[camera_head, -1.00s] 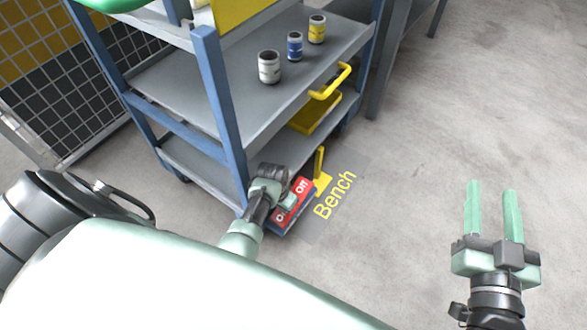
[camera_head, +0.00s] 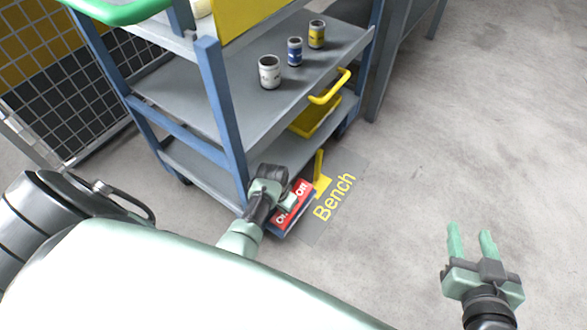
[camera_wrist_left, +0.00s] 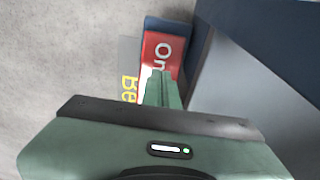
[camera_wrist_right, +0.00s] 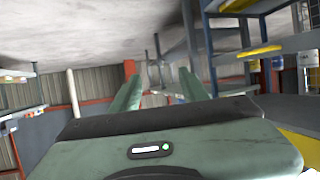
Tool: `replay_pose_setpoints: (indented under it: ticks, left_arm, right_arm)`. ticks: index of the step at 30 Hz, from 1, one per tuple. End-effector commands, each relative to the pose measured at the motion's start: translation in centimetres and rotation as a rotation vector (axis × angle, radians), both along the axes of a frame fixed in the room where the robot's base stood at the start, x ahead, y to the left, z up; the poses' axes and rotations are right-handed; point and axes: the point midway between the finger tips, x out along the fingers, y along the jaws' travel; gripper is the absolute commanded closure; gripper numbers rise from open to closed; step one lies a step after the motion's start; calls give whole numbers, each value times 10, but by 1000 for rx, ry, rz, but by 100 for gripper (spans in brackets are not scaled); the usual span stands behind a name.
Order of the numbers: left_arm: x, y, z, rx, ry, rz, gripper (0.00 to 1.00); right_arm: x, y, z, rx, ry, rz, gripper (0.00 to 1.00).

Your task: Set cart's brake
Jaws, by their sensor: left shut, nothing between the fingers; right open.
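The blue cart (camera_head: 222,115) stands at the upper left in the head view. At its lower corner near the floor is a red brake pedal (camera_head: 302,188) with white "On" and "Off" lettering. My left gripper (camera_head: 288,200) is shut and empty, reaching down over the middle of the pedal. In the left wrist view its fingertips (camera_wrist_left: 162,75) lie over the pedal's "On" end (camera_wrist_left: 163,48); I cannot tell whether they touch it. My right gripper (camera_head: 470,231) is open and empty over bare floor at the lower right.
A floor marking "Bench" (camera_head: 334,197) lies right of the pedal, beside a yellow upright piece (camera_head: 319,170). Three cans stand on the cart's middle shelf (camera_head: 205,85). A yellow bin (camera_head: 318,115) sits below. A mesh fence (camera_head: 60,110) is at left; the floor at right is clear.

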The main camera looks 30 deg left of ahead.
Motion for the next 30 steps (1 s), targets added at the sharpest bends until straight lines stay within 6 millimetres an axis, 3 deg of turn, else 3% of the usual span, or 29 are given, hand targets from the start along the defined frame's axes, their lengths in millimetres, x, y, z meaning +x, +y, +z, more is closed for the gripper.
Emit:
replay_pose_setpoints:
  ticks: [30]
  left_arm:
    - [0, 0, 15, 0, -1, 0, 100]
  right_arm:
    - [-52, -22, -58, -87, 377, -27, 55]
